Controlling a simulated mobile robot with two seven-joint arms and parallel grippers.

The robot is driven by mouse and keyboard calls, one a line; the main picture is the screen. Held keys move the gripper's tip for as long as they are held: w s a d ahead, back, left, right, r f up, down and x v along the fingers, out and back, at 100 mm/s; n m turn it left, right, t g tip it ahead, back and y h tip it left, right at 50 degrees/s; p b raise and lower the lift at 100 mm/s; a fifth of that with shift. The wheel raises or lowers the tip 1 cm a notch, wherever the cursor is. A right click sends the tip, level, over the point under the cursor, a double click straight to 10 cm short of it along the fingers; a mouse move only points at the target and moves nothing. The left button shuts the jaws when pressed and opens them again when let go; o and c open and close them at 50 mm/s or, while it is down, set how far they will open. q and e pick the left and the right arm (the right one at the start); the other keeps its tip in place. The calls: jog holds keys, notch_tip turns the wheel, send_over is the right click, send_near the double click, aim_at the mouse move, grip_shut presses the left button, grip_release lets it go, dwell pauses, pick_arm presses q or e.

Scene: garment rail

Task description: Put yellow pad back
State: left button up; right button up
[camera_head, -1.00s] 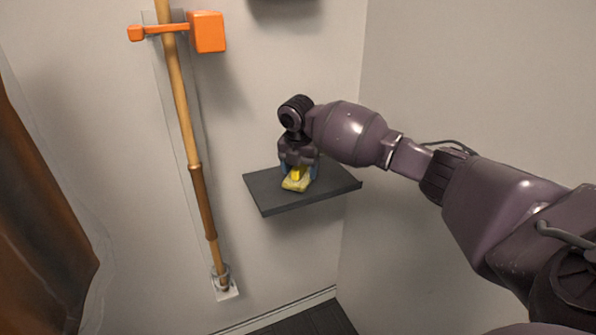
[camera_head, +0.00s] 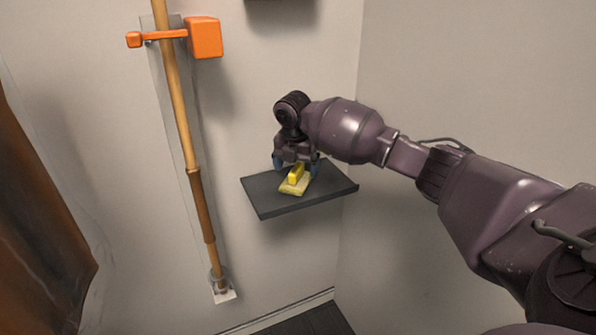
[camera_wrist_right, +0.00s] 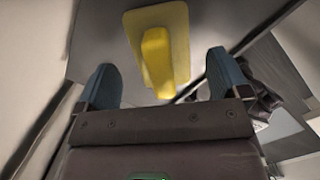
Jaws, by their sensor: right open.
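The yellow pad (camera_head: 294,186) lies flat on the dark grey shelf (camera_head: 272,205), with its raised yellow handle on top. My right gripper (camera_head: 296,165) is open just above and behind the pad, its blue fingertips apart and clear of the handle. In the right wrist view the pad (camera_wrist_right: 177,35) lies beyond the open fingers (camera_wrist_right: 165,82), with the handle between their lines and nothing held. My left gripper is not in view.
A wooden pole (camera_head: 186,125) runs down the wall left of the shelf, with an orange bracket (camera_head: 205,38) near its top. A brown garment (camera_head: 40,220) hangs at the far left. The shelf's left and right parts are bare.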

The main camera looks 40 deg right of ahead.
aim_at(295, 170)
jog(key=r, duration=0.2)
jog(key=r+p, duration=0.1)
jog(key=r, duration=0.2)
jog(key=a+r, duration=0.1)
jog(key=r, duration=0.2)
jog(key=shift+s+r+p, duration=0.15)
jog(key=shift+s+p, duration=0.2)
jog(key=shift+r, duration=0.65)
jog(key=shift+s, duration=0.1)
